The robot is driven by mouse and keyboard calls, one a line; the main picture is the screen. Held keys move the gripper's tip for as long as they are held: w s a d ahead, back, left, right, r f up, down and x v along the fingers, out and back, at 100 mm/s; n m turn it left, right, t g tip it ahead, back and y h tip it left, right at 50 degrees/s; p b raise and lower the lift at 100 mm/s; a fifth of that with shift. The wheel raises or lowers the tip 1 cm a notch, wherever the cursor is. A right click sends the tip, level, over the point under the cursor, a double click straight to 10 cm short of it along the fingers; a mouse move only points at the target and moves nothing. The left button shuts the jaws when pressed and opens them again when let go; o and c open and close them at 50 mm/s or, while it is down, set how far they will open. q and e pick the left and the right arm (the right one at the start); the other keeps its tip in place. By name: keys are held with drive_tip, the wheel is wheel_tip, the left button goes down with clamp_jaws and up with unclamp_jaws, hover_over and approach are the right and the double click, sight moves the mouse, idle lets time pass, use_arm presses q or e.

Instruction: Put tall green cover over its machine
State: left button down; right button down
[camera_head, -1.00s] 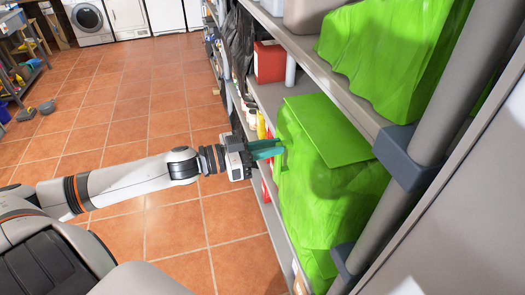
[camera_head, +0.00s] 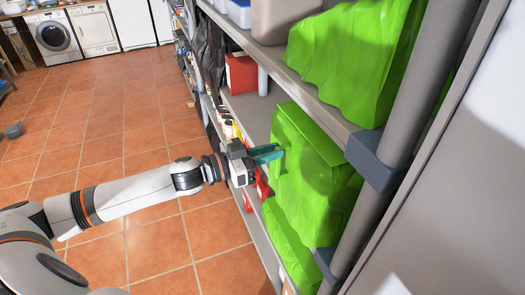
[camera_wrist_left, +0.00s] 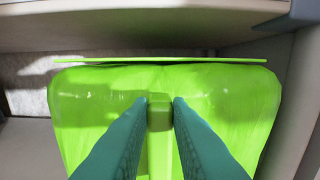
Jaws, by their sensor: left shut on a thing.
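A bright green cover (camera_head: 320,185) with a flat top stands on the middle level of the grey shelving, right of centre in the head view. My left gripper (camera_head: 272,153), with teal fingers, is at its left side. In the left wrist view the two fingers close on a small green block-like grip that stands out from the cover (camera_wrist_left: 225,105). A thin green flat edge runs along the cover's top there. Another green piece (camera_head: 288,250) shows below the held cover; I cannot tell whether they are joined. No bare machine is visible. My right gripper is out of view.
Another draped green cover (camera_head: 350,60) stands on the upper shelf (camera_head: 290,75). A red container (camera_head: 241,73) and small bottles are behind my gripper along the shelving. A grey post (camera_head: 395,130) stands close on the right. The tiled floor (camera_head: 120,130) at left is open.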

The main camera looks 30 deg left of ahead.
use_arm(q)
drive_tip(key=shift+p+x, duration=0.65)
drive_tip(key=shift+x, duration=0.65)
drive_tip(key=shift+w+d, duration=0.2)
drive_tip(key=c, duration=1.3)
unclamp_jaws()
drive_tip(key=shift+o, duration=0.2)
drive_tip(key=shift+s+a+f, duration=0.15)
drive_tip(key=shift+s+a, duration=0.2)
drive_tip(key=shift+s, duration=0.05)
drive_tip(key=b+v, duration=0.4)
drive_tip(key=v, duration=0.7)
